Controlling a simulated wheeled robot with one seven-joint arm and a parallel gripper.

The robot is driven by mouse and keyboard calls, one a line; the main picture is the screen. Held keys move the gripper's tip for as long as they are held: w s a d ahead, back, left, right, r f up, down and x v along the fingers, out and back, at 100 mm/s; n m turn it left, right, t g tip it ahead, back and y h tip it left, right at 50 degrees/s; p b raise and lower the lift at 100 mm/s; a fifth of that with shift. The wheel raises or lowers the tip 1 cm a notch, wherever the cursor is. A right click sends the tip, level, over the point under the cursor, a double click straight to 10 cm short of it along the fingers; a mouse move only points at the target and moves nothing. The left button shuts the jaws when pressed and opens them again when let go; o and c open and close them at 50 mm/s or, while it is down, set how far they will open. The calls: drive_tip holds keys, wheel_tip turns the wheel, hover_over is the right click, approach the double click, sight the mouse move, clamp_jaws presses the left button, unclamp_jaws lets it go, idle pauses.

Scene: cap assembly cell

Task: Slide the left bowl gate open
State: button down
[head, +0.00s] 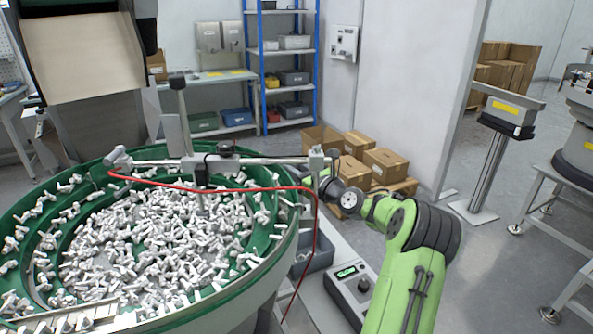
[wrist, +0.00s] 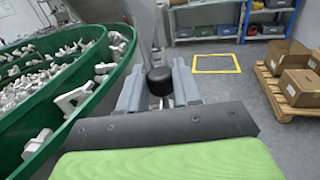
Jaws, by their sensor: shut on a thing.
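The left bowl (head: 285,245) is a large green-lined feeder full of small white parts. It also shows at the left of the wrist view (wrist: 98,98). My gripper (wrist: 158,92) is beside the bowl's outer rim, its two grey fingers shut around a black round knob (wrist: 160,78) on a thin metal stem. I take this knob for the gate's handle. In the head view my gripper (head: 322,178) is at the bowl's right edge, partly behind a grey upright. The gate plate itself is hidden or cannot be made out, so I cannot tell how far open it is.
A metal bar with a red cable (head: 230,189) crosses above the bowl and drops close to my arm. A control box (head: 350,288) and a grey bin (head: 318,258) stand below. Cartons (head: 385,164) sit on a pallet behind.

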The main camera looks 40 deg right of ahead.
drive_tip(key=shift+r, duration=0.1)
wheel_tip(320, 180, up, 5)
drive_tip(key=p, duration=0.5)
drive_tip(key=shift+f+p, duration=0.2)
drive_tip(key=shift+p, duration=0.2)
drive_tip(key=shift+f, duration=0.2)
drive_tip(key=c, duration=1.1)
unclamp_jaws()
drive_tip(key=shift+o, duration=0.2)
drive_tip(key=s+p, duration=0.1)
drive_tip(key=s, duration=1.4)
drive_tip(key=shift+s+a, duration=0.2)
drive_tip(key=shift+s, duration=0.2)
